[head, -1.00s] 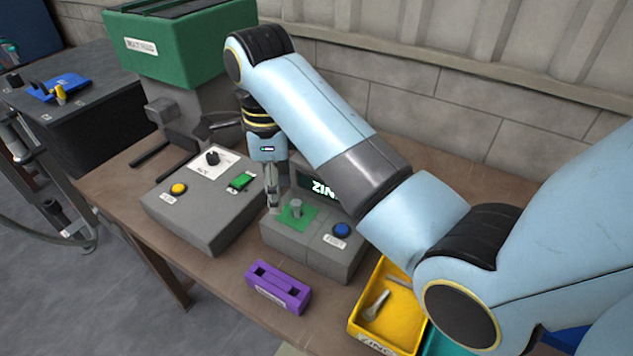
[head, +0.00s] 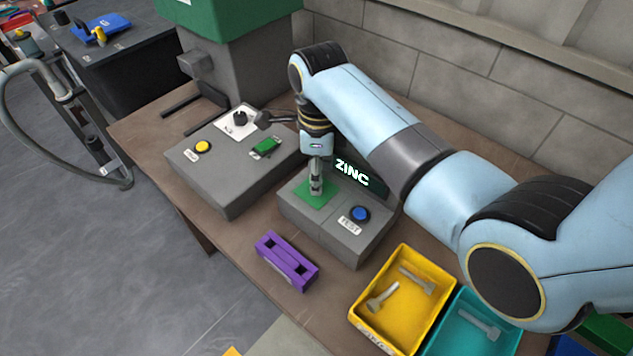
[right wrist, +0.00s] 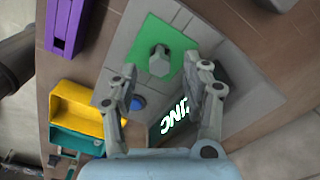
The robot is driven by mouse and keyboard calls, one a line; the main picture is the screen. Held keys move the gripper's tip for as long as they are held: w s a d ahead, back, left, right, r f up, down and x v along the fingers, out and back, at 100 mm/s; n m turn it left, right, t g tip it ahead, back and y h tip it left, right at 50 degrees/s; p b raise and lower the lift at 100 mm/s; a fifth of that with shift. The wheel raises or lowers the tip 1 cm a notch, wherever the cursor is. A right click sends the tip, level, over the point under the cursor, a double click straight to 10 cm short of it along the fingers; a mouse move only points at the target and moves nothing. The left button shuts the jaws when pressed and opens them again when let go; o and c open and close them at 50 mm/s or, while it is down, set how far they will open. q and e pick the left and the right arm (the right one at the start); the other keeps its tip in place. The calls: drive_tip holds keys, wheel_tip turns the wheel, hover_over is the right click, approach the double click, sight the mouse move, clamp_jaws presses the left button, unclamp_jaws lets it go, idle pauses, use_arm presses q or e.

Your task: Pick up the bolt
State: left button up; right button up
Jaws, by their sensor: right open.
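A grey bolt stands on the green pad (head: 308,199) of the grey test box (head: 345,236), whose screen reads ZINC. The right wrist view shows the bolt (right wrist: 159,61) upright on the pad, seen from above. My right gripper (head: 316,185) points down over the pad and hides most of the bolt in the head view. In the right wrist view its open fingers (right wrist: 166,72) stand to either side of the bolt, apart from it. My left gripper is not in view.
A yellow tray (head: 361,325) holding bolts and a teal tray (head: 433,345) holding a bolt stand at the front right. A purple slotted block (head: 287,262) lies in front. A grey control box (head: 225,185) with a yellow button stands left, below a green-topped machine (head: 235,15).

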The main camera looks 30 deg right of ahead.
drive_tip(key=shift+f, duration=1.05)
drive_tip(key=c, duration=0.5)
clamp_jaws()
drive_tip(key=shift+r, duration=0.55)
wheel_tip(320, 180, up, 3)
drive_tip(key=shift+f+b, duration=0.2)
drive_tip(key=shift+b, duration=0.1)
drive_tip(key=s+r, duration=0.7)
drive_tip(key=s, duration=0.4)
drive_tip(key=shift+s+a+r+b, duration=0.2)
drive_tip(key=shift+s+a+b, duration=0.15)
drive_tip(key=shift+a+b, duration=0.1)
